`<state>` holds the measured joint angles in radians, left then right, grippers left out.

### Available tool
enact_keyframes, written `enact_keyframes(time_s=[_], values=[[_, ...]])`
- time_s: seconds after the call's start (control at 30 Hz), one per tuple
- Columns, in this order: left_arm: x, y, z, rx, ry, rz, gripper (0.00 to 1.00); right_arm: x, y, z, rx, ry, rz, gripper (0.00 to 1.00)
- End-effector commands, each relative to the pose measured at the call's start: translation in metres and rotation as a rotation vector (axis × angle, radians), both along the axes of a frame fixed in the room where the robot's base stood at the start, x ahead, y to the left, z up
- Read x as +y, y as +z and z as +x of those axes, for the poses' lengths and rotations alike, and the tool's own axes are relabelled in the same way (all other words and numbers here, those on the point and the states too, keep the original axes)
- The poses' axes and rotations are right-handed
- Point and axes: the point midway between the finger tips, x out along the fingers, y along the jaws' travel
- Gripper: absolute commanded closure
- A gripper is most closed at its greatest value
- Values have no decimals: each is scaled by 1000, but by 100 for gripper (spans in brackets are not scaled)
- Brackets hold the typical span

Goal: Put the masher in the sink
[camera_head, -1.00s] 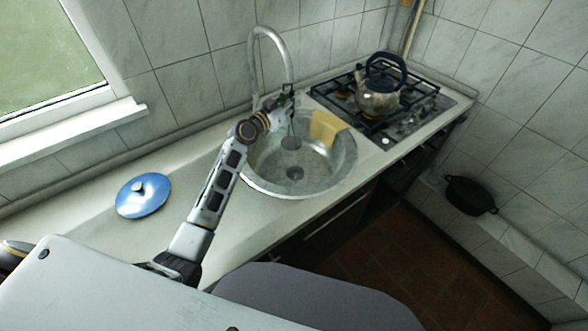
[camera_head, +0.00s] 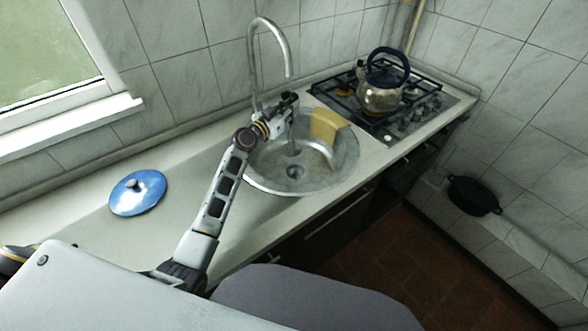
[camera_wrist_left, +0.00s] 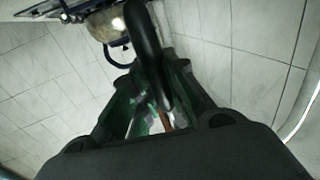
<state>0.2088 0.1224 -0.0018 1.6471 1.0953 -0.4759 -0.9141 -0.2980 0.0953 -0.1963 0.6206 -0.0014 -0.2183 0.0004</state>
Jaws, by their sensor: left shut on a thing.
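My left gripper (camera_head: 289,103) is over the back left part of the round metal sink (camera_head: 258,182), close to the tap. It is shut on the masher. I cannot tell whether the head touches the bowl. In the left wrist view, the masher's black handle (camera_wrist_left: 147,45) rises between the gripper fingers (camera_wrist_left: 160,112). The grip hides part of the handle. My right gripper is not in view.
A tall curved tap (camera_head: 252,65) stands behind the sink. A kettle (camera_head: 380,97) is on the gas hob (camera_head: 425,108). A blue lid (camera_head: 137,194) lies on the left counter. A black pan (camera_head: 473,196) sits lower right.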

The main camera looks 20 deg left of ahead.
Motion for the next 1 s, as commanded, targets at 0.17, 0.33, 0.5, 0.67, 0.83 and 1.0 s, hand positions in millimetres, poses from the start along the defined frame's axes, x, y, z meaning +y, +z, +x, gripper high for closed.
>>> enact_keyframes(time_s=[0.17, 0.33, 0.5, 0.67, 0.83, 1.0], values=[[0, -2, 0, -1, 0, 0, 100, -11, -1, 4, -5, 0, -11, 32], [-1, -2, 0, 0, -1, 0, 100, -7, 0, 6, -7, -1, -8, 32], [-1, -2, 0, 0, -1, 0, 69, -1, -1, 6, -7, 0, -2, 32], [-1, -2, 0, 0, -1, 0, 60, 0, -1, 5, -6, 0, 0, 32], [-1, -3, 0, 2, -1, 1, 60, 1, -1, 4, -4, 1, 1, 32], [0, -3, -2, 2, -1, 1, 60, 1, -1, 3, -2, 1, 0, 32]])
